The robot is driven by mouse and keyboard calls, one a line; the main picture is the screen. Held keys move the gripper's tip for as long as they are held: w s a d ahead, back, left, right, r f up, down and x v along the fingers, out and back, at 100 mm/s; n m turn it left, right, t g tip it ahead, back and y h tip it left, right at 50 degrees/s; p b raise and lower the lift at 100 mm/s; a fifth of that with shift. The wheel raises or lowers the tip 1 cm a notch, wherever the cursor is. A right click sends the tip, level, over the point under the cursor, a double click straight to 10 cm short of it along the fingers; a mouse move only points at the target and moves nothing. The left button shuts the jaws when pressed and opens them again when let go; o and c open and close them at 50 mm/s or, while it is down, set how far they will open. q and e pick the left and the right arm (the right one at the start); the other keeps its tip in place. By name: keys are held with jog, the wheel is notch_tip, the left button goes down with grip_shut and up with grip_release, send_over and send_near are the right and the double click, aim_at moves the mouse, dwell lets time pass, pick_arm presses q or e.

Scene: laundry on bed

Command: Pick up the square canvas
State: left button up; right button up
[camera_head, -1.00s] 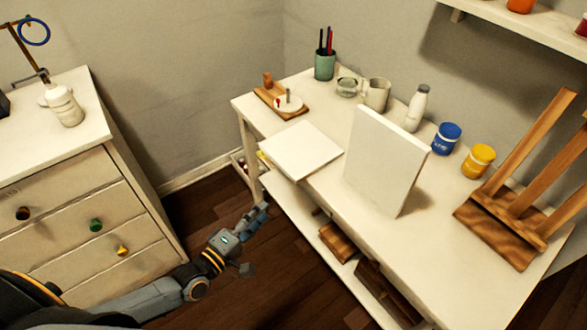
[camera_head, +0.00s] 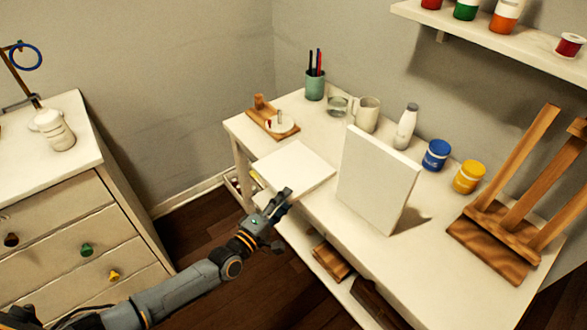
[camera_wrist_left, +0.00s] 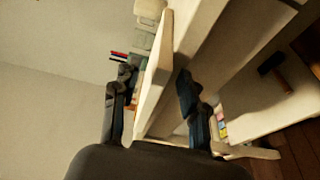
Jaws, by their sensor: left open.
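A flat white square canvas (camera_head: 295,166) lies at the front left part of the white desk, near its front edge. A second white canvas, taller and rectangular (camera_head: 376,180), stands upright to its right. My left gripper (camera_head: 281,197) is open at the front edge of the flat canvas. In the left wrist view the pale edge of the flat canvas (camera_wrist_left: 156,72) shows between the two spread fingers of the left gripper (camera_wrist_left: 154,82). I cannot tell whether either finger touches it. My right gripper is not in view.
The desk (camera_head: 440,262) also holds a wooden easel (camera_head: 500,235), blue (camera_head: 437,155) and yellow (camera_head: 468,177) paint jars, a white bottle (camera_head: 405,128), a mug (camera_head: 366,115) and a green pencil cup (camera_head: 315,86). A drawer chest (camera_head: 55,205) stands left.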

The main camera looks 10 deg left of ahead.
pick_arm(q)
jog(key=shift+w+d+f, duration=0.1)
jog(key=shift+w+d, duration=0.15)
jog(key=shift+w, duration=0.25)
grip_shut()
